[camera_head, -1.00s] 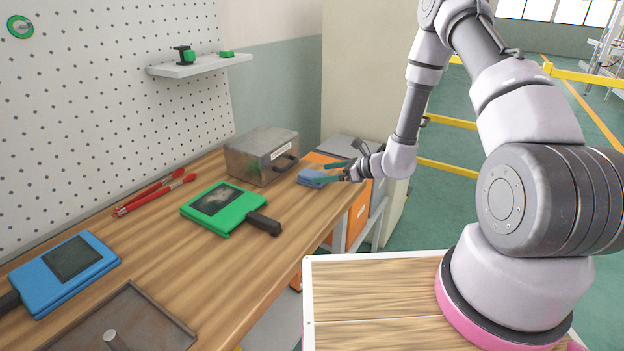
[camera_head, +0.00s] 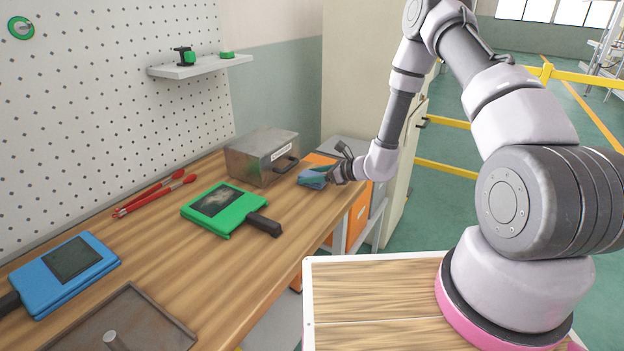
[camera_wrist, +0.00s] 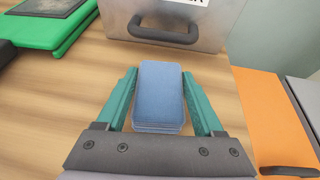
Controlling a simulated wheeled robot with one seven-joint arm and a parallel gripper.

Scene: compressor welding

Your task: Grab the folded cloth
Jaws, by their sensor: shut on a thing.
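The folded cloth (camera_head: 313,178) is a small blue stack of layers near the far right end of the wooden workbench. In the wrist view the cloth (camera_wrist: 160,95) lies between the two teal fingers of my gripper (camera_wrist: 161,92). The fingers are shut on its left and right sides. In the head view my gripper (camera_head: 322,172) reaches in from the right at bench height, and the cloth looks to be at or very near the bench top. The cloth's near end is partly hidden by the gripper body.
A metal box (camera_head: 262,157) with a dark handle stands just beyond the cloth. A green device (camera_head: 222,205), red pliers-like tools (camera_head: 150,195), a blue device (camera_head: 65,275) and a brown tray (camera_head: 120,325) lie on the workbench (camera_head: 170,255). Orange drawers (camera_wrist: 275,120) are to the right.

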